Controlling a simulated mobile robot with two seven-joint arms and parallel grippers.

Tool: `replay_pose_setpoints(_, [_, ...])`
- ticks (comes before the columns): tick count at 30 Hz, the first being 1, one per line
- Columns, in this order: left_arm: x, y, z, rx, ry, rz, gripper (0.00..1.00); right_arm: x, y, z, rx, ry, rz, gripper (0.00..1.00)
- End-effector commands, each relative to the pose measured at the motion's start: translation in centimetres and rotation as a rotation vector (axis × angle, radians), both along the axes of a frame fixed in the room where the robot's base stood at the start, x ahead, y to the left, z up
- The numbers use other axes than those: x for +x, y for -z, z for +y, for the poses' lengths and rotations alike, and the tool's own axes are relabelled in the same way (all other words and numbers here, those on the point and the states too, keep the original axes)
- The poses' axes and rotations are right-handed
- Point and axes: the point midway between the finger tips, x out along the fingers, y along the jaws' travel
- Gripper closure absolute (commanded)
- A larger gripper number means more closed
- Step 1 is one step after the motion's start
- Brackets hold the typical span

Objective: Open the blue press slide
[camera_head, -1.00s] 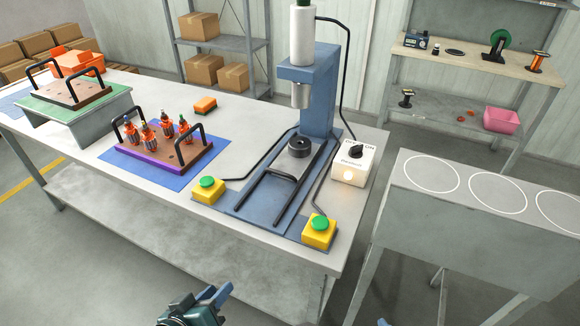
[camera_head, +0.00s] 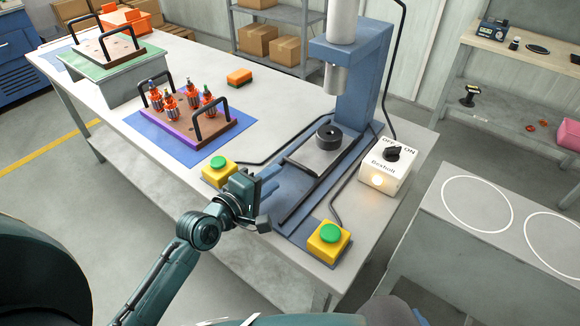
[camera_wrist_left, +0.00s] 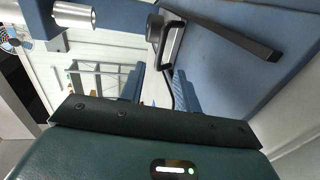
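The blue press (camera_head: 360,75) stands on the bench with its ram (camera_head: 336,78) raised above a black round die (camera_head: 328,137). The die sits on the grey slide plate (camera_head: 312,157) at the column's foot, between dark rails (camera_head: 325,179) on the blue base. My left gripper (camera_head: 272,182) is open beside the front left of the base, just right of the left green button (camera_head: 218,162). In the left wrist view its two blue fingers (camera_wrist_left: 162,88) are apart, with a dark bar (camera_wrist_left: 228,36) beyond them. Contact with the slide cannot be told. My right gripper is out of view.
A second green button (camera_head: 330,232) stands at the base's front right corner. A switch box (camera_head: 385,172) with a lit lamp stands right of the press. A rack of armatures (camera_head: 190,129) on a blue mat stands left. Cables cross the bench around the press.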

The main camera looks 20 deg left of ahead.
Motion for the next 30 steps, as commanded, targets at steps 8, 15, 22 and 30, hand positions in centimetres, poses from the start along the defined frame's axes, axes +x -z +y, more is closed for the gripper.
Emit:
replay_pose_setpoints(8, [4.7,1.1,-1.7,0.002,0.000,0.000,0.68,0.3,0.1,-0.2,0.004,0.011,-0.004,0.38])
replay_pose_setpoints(15, [6.2,1.4,-2.3,0.002,0.000,0.000,0.68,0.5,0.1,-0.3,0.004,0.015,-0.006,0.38])
replay_pose_setpoints(22, [6.2,1.5,-2.3,0.002,0.000,0.000,0.68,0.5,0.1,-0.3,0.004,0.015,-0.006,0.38])
replay_pose_setpoints(30, [6.2,1.5,-2.3,0.003,0.000,0.001,0.87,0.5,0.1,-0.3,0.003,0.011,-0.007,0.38])
